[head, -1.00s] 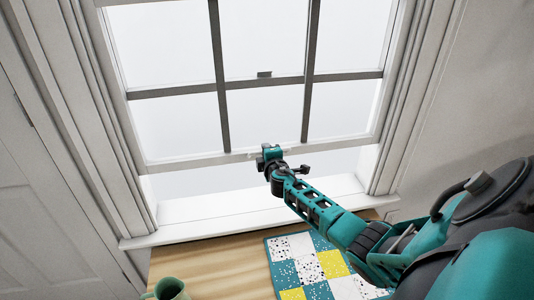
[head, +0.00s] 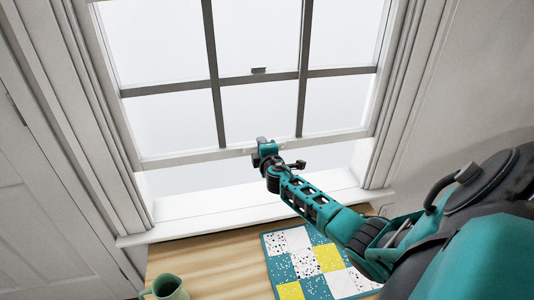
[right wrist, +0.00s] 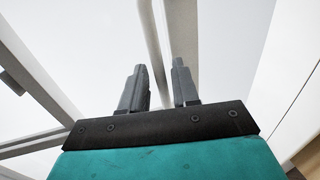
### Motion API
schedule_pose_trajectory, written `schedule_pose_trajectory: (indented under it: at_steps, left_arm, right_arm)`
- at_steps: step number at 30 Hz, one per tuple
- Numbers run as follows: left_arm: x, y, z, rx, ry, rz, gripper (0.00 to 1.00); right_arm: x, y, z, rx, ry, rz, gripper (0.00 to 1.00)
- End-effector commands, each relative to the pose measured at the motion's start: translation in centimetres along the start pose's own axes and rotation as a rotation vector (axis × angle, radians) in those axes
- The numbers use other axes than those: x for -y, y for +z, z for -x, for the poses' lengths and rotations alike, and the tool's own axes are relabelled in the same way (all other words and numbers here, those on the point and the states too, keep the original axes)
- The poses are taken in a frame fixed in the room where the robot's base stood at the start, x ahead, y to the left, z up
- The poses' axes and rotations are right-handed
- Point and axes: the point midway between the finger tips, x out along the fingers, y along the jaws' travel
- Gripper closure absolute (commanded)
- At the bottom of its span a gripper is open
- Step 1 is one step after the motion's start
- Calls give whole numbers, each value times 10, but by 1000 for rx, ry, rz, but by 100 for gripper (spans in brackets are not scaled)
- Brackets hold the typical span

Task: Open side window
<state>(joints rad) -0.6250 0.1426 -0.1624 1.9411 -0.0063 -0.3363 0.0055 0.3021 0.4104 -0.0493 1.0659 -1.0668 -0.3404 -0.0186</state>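The side window (head: 180,120) is a sash window with grey glazing bars. Its lower sash's bottom rail (head: 190,159) stands above the sill (head: 215,208), with a bright gap below it. A small latch (head: 258,70) is on the middle rail. My right gripper (head: 264,148) is at the bottom rail, near its middle. In the right wrist view, the fingers of this gripper (right wrist: 160,85) are a narrow distance apart with the thin pale window handle (right wrist: 152,40) between them. The gripper hides part of the handle. My left gripper is not in view.
A green mug (head: 170,288) and a checked patchwork mat (head: 312,262) are on the wooden surface (head: 220,265) below the window. A white panelled door (head: 40,200) is at the left, and a plain wall (head: 440,110) at the right.

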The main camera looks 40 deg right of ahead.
Motion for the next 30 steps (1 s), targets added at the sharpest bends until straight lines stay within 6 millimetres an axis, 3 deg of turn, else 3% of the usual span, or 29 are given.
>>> schedule_pose_trajectory:
  at_steps: [8, 18, 24, 30]
  left_arm:
    - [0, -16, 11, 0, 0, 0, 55]
    - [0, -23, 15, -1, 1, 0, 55]
    - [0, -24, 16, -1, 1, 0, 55]
    - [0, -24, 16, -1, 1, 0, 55]
  right_arm:
    - [-2, 0, 47, -2, -2, -1, 70]
    - [-1, 0, 103, 0, -1, -2, 70]
    - [-2, 0, 118, 0, 1, -1, 70]
    - [-1, 0, 121, 1, 1, -1, 70]
